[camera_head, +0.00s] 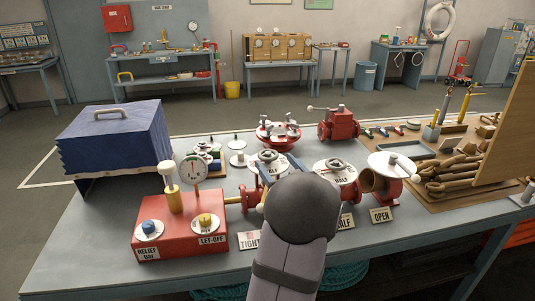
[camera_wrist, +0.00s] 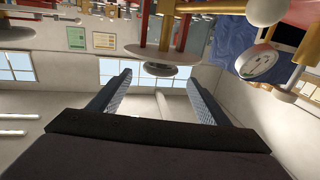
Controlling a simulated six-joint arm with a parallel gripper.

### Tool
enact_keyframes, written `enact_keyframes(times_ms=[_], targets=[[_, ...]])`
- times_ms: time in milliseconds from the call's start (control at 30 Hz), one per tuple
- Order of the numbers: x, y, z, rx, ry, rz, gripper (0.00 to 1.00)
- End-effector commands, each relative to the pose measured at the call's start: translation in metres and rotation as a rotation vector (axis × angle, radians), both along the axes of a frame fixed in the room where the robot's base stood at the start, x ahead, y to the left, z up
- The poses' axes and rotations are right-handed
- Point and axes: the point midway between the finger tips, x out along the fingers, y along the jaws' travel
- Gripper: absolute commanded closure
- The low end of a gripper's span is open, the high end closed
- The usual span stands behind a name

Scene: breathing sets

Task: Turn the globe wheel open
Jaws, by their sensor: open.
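I cannot tell for certain which is the globe wheel. My gripper (camera_head: 279,170) is at the near side of the first wheel, and my wrist hides part of it. In the wrist view my gripper (camera_wrist: 160,76) is open, with a dark wheel (camera_wrist: 160,69) under a pale disc between and just beyond the fingertips. Contact cannot be told.
A red box (camera_head: 180,240) with a pressure gauge (camera_head: 193,171) stands left of my gripper. Signs reading TIGHT, HALF and OPEN (camera_head: 382,215) line the front. A white flange disc (camera_head: 392,166) is at the right. A blue cover (camera_head: 116,140) stands at the left.

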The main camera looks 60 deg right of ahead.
Motion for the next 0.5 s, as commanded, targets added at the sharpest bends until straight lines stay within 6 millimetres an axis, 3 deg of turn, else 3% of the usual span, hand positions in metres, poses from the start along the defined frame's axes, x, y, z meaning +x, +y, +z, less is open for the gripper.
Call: enact_keyframes(times_ms=[500], targets=[[0.046, -0.029, 0.002, 0.002, 0.001, 0.001, 0.3]])
